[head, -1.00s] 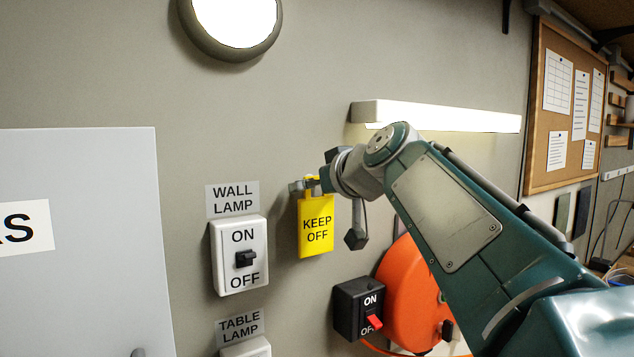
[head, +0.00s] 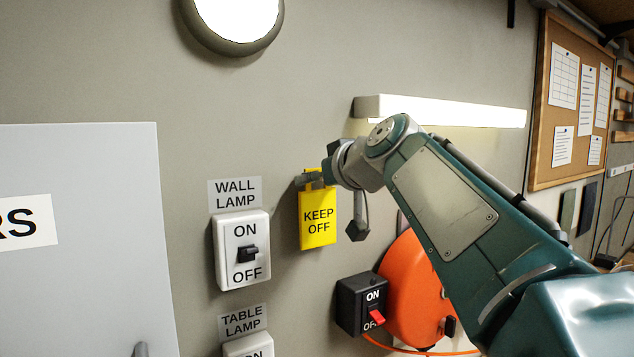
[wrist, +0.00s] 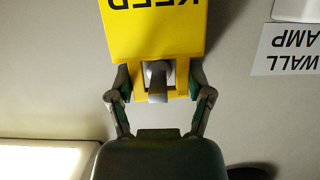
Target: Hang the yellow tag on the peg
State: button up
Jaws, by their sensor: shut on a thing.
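The yellow tag (head: 318,222), lettered KEEP OFF, is upright close to the wall in the head view, right of the WALL LAMP switch. My gripper (head: 313,180) is shut on its top part. In the wrist view the tag (wrist: 150,30) appears upside down, with my gripper's (wrist: 159,80) fingers at either side of its narrow end. The grey peg (wrist: 157,82) shows in the tag's window-like opening, and seems to pass through it. In the head view my gripper hides most of that area. I cannot tell whether the tag rests on the peg.
The WALL LAMP switch (head: 242,250) is left of the tag. A black switch box (head: 360,305) and an orange reel (head: 410,290) are below right. A lit strip lamp (head: 440,110) is above my arm. A grey cabinet door (head: 80,290) stands at the left.

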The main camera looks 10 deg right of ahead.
jog(key=shift+d+r, duration=0.1)
jog(key=shift+r, duration=0.3)
jog(key=shift+s, duration=0.1)
jog(key=shift+s+d, duration=0.1)
jog(key=shift+s, duration=0.1)
jog(key=shift+s+d, duration=0.2)
jog(key=shift+s, duration=0.5)
jog(key=shift+s+d, duration=0.2)
jog(key=shift+s, duration=0.55)
jog(key=s, duration=0.1)
jog(key=s+d, duration=0.1)
jog(key=s, duration=0.1)
jog(key=shift+s, duration=0.1)
dwell(0.5)
